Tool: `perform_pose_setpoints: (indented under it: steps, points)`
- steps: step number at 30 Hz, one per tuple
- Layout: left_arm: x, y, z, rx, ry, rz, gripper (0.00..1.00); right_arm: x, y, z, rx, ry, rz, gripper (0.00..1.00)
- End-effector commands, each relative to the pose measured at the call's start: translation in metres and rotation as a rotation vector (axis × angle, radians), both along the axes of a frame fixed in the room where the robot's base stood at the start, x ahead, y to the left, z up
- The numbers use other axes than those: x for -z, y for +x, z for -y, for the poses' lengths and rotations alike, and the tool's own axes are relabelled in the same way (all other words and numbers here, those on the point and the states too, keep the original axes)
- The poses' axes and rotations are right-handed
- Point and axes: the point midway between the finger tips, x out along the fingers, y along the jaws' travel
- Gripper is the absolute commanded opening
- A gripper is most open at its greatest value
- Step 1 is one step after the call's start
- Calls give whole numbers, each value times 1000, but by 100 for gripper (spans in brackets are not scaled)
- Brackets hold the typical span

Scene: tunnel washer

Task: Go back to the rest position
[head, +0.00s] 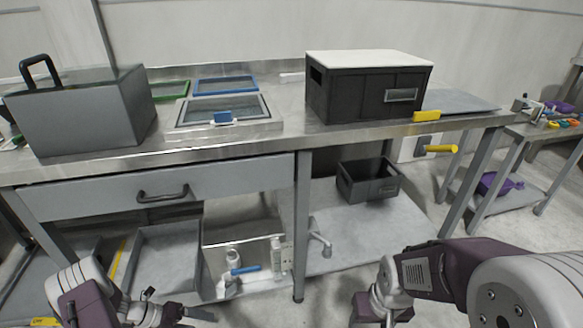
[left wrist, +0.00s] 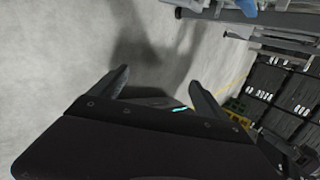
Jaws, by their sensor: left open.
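My left gripper (head: 190,313) is low in the head view, near the bottom edge, in front of the bench. In the left wrist view its two dark fingers (left wrist: 158,88) stand apart with nothing between them, over bare grey floor. My right arm (head: 425,275) comes in from the right of the head view, folded low in front of the bench. Its fingers do not show; they are below the picture's edge.
The steel bench (head: 250,147) carries a grey box with a black handle (head: 85,115), a framed panel (head: 225,112) and a black crate with a white top (head: 365,88). A shut drawer (head: 160,192), lower shelf (head: 345,225) and small black bin (head: 367,182) are underneath.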

Motion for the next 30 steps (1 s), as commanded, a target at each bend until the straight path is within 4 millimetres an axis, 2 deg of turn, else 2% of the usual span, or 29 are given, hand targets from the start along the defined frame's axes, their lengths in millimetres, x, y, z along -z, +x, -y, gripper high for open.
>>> perform_pose_setpoints:
  steps: [5, 8, 13, 17, 20, 21, 24, 27, 30]
  points:
    - [-32, 30, 5, 76, 58, 61, 86, -4, 1, 0, 0, 0, 0, 58]
    - [-56, 46, 15, 128, 88, 98, 86, -6, 1, 0, 0, 0, 1, 58]
    - [-112, 66, 48, 281, 154, 167, 86, -11, 0, 0, 0, 0, 0, 58]
    - [-163, 65, 85, 476, 240, 245, 86, -15, 0, 0, 0, 0, 0, 58]
    - [-206, 48, 119, 736, 340, 361, 86, -20, 0, 0, 0, 0, 0, 58]
    - [-222, 36, 132, 873, 388, 423, 86, -22, 0, 0, 0, 0, 0, 58]
    - [-253, 2, 153, 1247, 505, 596, 86, -25, 0, 0, 0, 0, 0, 58]
    - [-270, -33, 160, 1637, 597, 767, 86, -28, 0, 0, 0, 0, 1, 58]
    - [-275, -65, 155, 2037, 649, 920, 86, -29, 0, 0, 0, 0, 0, 58]
